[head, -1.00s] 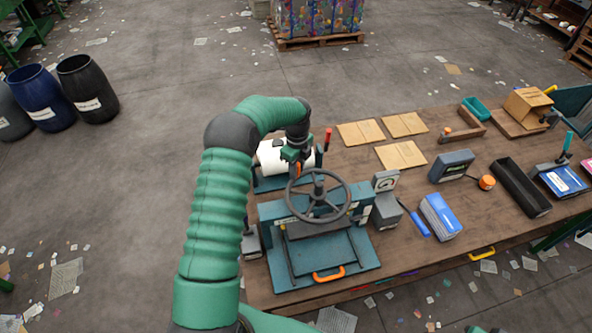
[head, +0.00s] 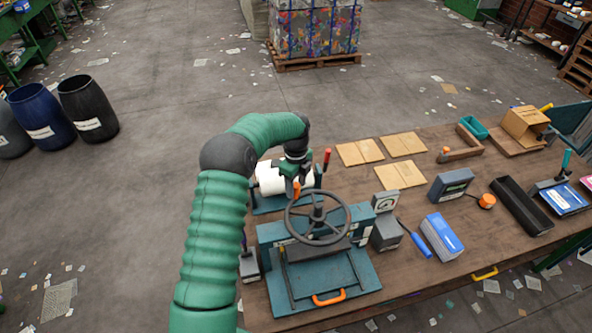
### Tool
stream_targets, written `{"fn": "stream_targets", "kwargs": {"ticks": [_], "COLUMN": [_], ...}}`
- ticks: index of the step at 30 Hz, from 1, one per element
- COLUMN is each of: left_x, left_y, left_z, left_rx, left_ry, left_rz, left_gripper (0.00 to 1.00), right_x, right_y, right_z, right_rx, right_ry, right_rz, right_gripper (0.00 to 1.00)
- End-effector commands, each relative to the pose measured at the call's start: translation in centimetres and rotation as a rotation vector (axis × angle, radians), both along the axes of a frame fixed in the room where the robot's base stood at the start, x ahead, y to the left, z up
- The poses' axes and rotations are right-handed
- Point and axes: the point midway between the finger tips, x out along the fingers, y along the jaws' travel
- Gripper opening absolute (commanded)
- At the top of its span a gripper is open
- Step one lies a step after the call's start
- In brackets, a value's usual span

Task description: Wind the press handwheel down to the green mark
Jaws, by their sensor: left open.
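The press (head: 272,236) is a teal frame on a teal base plate at the near left end of the wooden table. Its dark grey handwheel (head: 317,214) lies on top, with spokes and a central hub. No green mark can be made out. My left gripper (head: 296,181) points down just behind the far left part of the wheel rim. It is open, its fingers are small and partly hidden, and I cannot tell whether it touches the rim. An orange upright piece shows beside it. My right gripper is not in view.
White rolls (head: 270,178) on a teal stand sit behind the wheel. A grey dial device (head: 385,221) stands close to the press's right. Barrels stand on the floor at left.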

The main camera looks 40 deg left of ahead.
Motion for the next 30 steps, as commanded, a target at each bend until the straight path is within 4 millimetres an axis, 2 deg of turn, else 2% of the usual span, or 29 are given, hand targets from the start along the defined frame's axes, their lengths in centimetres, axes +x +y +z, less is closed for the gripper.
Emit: {"fn": "stream_targets", "kwargs": {"ticks": [1, 7, 12, 15, 19, 28, 30], "left_x": [0.1, 0.2, 0.2, 0.2, 0.2, 0.1, -0.4], "left_y": [0.1, 0.2, 0.3, 0.3, 0.3, 0.3, 0.4], "left_z": [0.8, 6.6, 11.4, 13.4, 14.6, 14.9, 15.2], "left_rx": [0.003, 0.004, 0.002, 0.002, 0.000, 0.000, -0.002], "left_ry": [-0.006, -0.007, -0.006, -0.004, -0.001, -0.001, -0.001], "left_rz": [0.000, 0.000, 0.001, 0.000, 0.000, -0.002, -0.033], "left_gripper": [0.49, 0.49, 0.49, 0.49, 0.49, 0.49, 0.49], "right_x": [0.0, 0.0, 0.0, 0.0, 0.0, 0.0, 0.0], "right_y": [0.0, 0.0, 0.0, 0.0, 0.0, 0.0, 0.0], "right_z": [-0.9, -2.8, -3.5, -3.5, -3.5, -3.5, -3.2], "right_rx": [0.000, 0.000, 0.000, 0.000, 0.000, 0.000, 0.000], "right_ry": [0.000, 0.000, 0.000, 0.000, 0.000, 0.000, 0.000], "right_rz": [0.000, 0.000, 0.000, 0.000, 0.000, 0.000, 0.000], "right_gripper": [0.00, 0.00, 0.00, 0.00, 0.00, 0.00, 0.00]}}
